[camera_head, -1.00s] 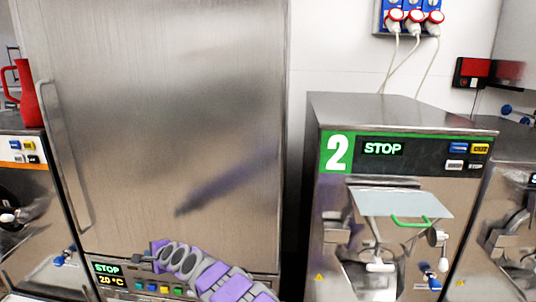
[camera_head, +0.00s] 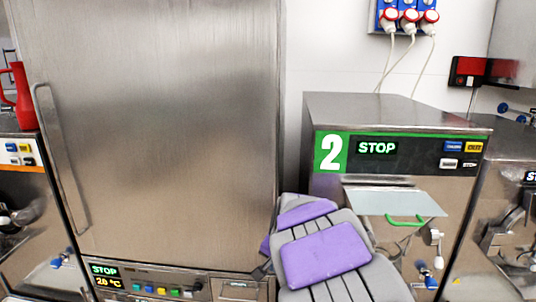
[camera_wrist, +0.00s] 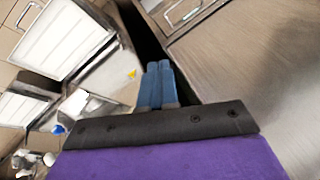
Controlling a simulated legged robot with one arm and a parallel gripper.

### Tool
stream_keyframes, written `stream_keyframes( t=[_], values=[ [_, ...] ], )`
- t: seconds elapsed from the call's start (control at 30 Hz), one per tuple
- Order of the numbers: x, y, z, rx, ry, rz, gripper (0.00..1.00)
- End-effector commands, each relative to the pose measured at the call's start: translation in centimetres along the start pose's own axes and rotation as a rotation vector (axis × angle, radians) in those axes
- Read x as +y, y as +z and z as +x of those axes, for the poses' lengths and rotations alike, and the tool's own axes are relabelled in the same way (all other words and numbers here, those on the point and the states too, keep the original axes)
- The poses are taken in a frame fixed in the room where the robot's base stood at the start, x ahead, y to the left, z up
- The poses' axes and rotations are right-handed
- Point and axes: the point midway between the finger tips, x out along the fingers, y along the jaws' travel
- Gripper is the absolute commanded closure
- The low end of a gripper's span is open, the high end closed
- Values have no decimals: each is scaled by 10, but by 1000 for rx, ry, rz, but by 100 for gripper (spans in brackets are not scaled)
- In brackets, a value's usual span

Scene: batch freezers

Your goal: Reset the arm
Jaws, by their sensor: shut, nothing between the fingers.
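My gripper (camera_wrist: 156,84) shows in the wrist view as two blue fingers lying side by side, shut with nothing between them. My purple and grey arm (camera_head: 325,255) is folded close at the bottom centre of the head view. It stands in front of the left part of the machine marked 2 (camera_head: 405,111) and the gap beside the tall steel cabinet (camera_head: 160,130). The fingers cannot be made out in the head view.
Machine 2 has a clear flap with a green handle (camera_head: 404,221). The cabinet has a long door handle (camera_head: 60,160) and a low control panel (camera_head: 150,289). A red jug (camera_head: 24,95) stands at left. Cabled sockets (camera_head: 408,17) hang on the wall.

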Motion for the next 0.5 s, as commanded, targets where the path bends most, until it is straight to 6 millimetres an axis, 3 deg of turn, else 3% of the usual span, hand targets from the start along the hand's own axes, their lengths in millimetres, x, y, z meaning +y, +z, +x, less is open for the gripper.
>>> stream_keyframes(
  t=[0.03,0.27,0.5],
  values=[
    [18,8,-16,-12,22,-13,100],
    [102,70,-68,-134,132,-102,100],
    [179,155,-114,-297,207,-228,100]
  ],
)
